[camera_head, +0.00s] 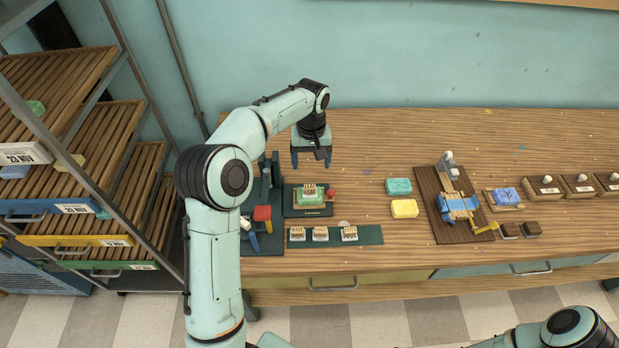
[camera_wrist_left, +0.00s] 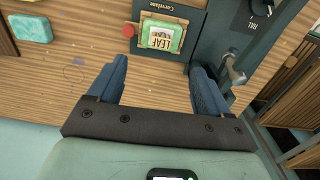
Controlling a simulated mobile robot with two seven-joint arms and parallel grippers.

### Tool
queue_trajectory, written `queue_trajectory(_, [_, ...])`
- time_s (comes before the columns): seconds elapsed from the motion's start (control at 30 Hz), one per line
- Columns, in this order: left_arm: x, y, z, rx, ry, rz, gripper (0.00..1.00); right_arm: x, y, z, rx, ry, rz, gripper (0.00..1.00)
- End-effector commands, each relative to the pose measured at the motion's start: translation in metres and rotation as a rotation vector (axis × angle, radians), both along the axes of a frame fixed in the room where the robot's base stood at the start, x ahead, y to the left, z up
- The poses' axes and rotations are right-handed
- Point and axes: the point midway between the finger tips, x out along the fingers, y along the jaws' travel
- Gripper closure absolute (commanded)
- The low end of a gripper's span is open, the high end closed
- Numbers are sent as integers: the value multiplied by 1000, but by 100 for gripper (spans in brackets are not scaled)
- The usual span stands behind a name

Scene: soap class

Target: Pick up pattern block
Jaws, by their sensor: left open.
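A small block with pale slats (camera_head: 309,190) sits on a green soap in the dark stamping press (camera_head: 291,208); in the left wrist view a block marked LEAF (camera_wrist_left: 162,36) lies there in a gold frame. Three similar pattern blocks stand in a row on a dark green mat (camera_head: 373,235): left (camera_head: 297,234), middle (camera_head: 320,234) and right (camera_head: 349,233). My left gripper (camera_head: 311,158) is open and empty, behind the press and above the table. Its two blue fingers (camera_wrist_left: 160,68) are apart, with bare wood between them. My right gripper is out of view.
Teal (camera_head: 398,186) and yellow (camera_head: 405,208) soaps lie right of the press. A wooden stand with a blue clamp (camera_head: 457,206) is farther right. A red knob (camera_head: 262,213) rises left of the press. A slatted rack (camera_head: 110,150) stands at the left.

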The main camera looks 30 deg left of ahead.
Motion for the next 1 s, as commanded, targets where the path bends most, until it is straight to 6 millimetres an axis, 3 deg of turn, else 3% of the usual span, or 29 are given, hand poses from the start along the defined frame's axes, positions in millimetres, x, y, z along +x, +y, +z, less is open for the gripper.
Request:
queue_trajectory(0.4, [-2,1,-70,-1,7,0,21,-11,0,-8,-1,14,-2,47])
queue_trajectory(0.67, [2,2,-88,-1,3,1,21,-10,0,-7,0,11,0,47])
queue_trajectory(1.0, [9,8,-131,-1,3,0,21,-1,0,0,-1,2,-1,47])
